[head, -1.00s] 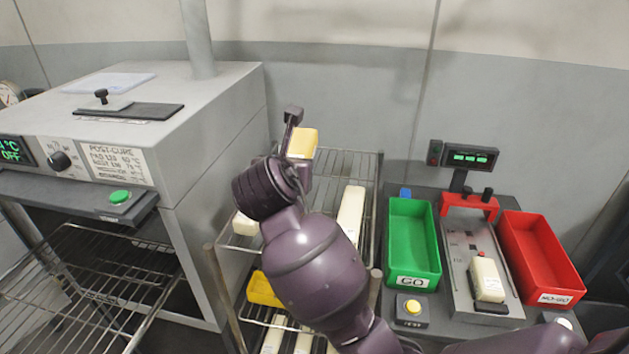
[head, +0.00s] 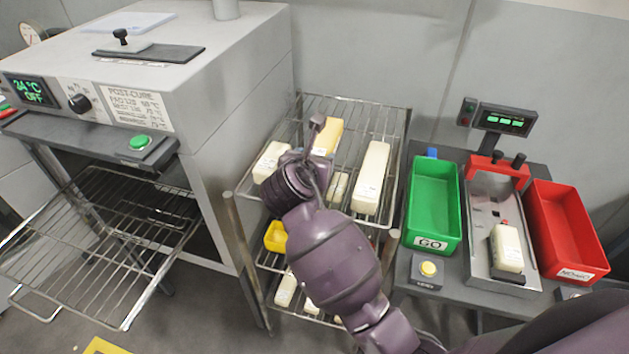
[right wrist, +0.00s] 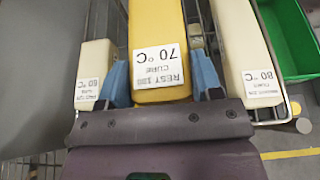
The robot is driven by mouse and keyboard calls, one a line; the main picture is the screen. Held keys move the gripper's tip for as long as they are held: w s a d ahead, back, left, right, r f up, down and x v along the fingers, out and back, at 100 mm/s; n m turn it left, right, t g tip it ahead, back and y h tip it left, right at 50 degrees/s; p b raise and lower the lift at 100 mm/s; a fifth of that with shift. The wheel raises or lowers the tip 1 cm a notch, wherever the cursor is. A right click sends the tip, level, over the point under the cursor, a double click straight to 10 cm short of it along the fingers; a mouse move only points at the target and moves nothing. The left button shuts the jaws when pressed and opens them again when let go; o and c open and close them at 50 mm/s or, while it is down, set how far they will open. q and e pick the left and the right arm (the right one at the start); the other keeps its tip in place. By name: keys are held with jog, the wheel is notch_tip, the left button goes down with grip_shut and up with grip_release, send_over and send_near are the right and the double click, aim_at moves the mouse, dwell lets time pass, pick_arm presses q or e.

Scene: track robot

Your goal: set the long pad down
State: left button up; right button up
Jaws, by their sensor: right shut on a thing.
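A yellow pad (head: 328,137) is at the upper shelf of the wire rack (head: 355,104), partly hidden by my right gripper (head: 312,160) in the head view. In the right wrist view, the blue fingers of the right gripper (right wrist: 163,80) are shut on the sides of this yellow pad (right wrist: 156,25), whose label reads 70 °C. I cannot tell whether its underside touches the shelf wires. Cream pads lie on either side, one at left (head: 271,160) and a long one at right (head: 372,175). My left gripper is not in view.
A small cream pad (head: 338,187) lies on the upper shelf near the gripper. More pads and a yellow item (head: 276,237) are lower down. The oven (head: 190,80) stands at left. A green GO bin (head: 433,200), a gauge with a pad (head: 507,247) and a red bin (head: 565,230) stand at right.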

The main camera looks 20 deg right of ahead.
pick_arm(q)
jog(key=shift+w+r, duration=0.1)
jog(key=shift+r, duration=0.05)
pick_arm(e)
jog(key=shift+f, duration=3.3)
jog(key=shift+f, duration=0.1)
jog(key=o, duration=0.9)
jog(key=shift+o, duration=0.2)
